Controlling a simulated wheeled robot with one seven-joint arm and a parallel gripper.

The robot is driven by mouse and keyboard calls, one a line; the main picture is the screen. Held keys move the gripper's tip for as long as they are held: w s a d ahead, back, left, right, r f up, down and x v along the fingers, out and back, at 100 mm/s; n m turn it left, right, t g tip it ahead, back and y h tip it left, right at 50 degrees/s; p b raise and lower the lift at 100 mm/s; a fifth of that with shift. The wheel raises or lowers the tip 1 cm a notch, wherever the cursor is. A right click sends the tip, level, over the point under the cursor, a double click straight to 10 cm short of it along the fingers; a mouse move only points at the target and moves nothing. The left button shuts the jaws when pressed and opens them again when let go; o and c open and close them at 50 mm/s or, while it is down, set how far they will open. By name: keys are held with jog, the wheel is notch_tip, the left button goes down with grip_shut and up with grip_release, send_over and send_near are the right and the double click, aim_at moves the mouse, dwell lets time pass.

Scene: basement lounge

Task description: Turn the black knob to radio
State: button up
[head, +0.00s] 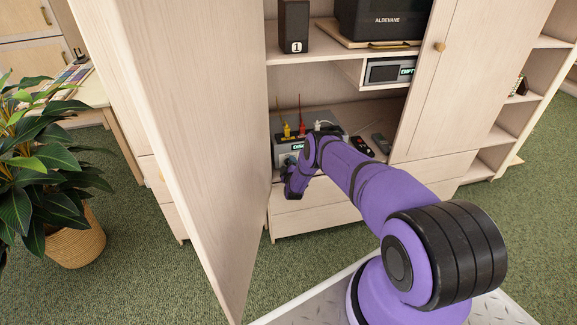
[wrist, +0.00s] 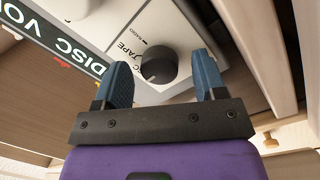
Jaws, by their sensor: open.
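The black knob (wrist: 158,65) sits on the pale front panel of a grey audio unit (wrist: 180,22). Labels for radio, tape and disc are printed around it, and the unit's display (wrist: 50,38) reads "DISC VO…". In the wrist view my gripper (wrist: 160,60) is open, with one blue finger on each side of the knob and a gap on both sides. Whether the fingertips reach around the knob in depth is unclear. In the head view the unit (head: 283,125) stands on a cabinet shelf; my gripper (head: 289,163) is at its front, and the knob is hard to make out.
The open cabinet door (head: 165,120) stands close to the left of my arm. Colored plugs (head: 301,129) are on top of the unit. Remotes (head: 380,143) lie to its right. A speaker (head: 293,25) and another display unit (head: 390,70) are above. A potted plant (head: 75,230) is at left.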

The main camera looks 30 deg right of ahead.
jog(key=c, duration=0.9)
jog(key=shift+m, duration=0.5)
jog(key=m, duration=0.3)
jog(key=shift+m, duration=0.4)
jog(key=m, duration=0.4)
jog(key=shift+d+r+g+y, duration=0.1)
jog(key=shift+g+y, duration=0.3)
jog(key=m, duration=0.4)
jog(key=shift+y, duration=0.4)
jog(key=shift+m+y, duration=0.3)
jog(key=shift+m, duration=1.6)
